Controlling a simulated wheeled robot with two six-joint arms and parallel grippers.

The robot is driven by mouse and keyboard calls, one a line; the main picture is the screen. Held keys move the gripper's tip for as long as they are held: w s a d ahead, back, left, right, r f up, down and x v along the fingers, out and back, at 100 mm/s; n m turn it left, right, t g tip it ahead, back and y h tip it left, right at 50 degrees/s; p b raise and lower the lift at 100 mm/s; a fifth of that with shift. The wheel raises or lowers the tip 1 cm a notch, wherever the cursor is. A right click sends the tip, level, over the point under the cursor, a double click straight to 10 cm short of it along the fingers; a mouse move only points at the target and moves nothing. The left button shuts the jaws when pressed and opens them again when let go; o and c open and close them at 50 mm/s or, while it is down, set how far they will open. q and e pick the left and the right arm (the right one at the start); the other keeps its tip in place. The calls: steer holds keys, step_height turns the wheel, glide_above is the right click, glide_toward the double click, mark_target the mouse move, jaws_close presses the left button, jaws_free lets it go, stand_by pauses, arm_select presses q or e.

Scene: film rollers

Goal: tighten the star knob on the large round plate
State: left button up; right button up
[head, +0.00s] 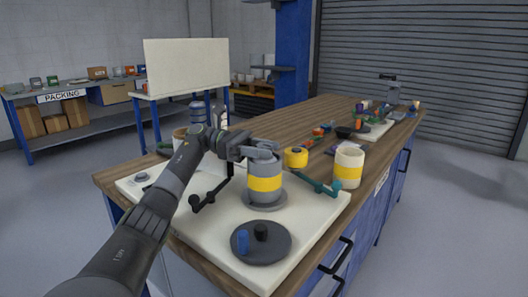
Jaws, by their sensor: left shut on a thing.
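A large dark round plate (250,250) lies on the white board at the front, with a black knob (261,232) near its middle and a blue peg (242,240) beside that. Whether the knob is star-shaped is too small to tell. Behind the plate a grey roller with a yellow band (265,184) stands upright on a round grey base (265,206). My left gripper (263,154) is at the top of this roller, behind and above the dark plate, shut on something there. The fingers hide what they hold. My right gripper is not in view.
The white board (205,245) lies on the wooden bench (300,125). A dark crank lever (208,196) is left of the roller, a teal arm (322,188) to its right. A cream roller (348,167) and a yellow pot (296,157) stand nearby. Several small parts lie farther back.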

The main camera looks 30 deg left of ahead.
arm_select(q)
steer(key=shift+r, duration=0.1)
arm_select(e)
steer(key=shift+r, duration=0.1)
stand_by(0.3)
arm_select(q)
steer(key=o, duration=1)
steer(key=shift+c, duration=0.2)
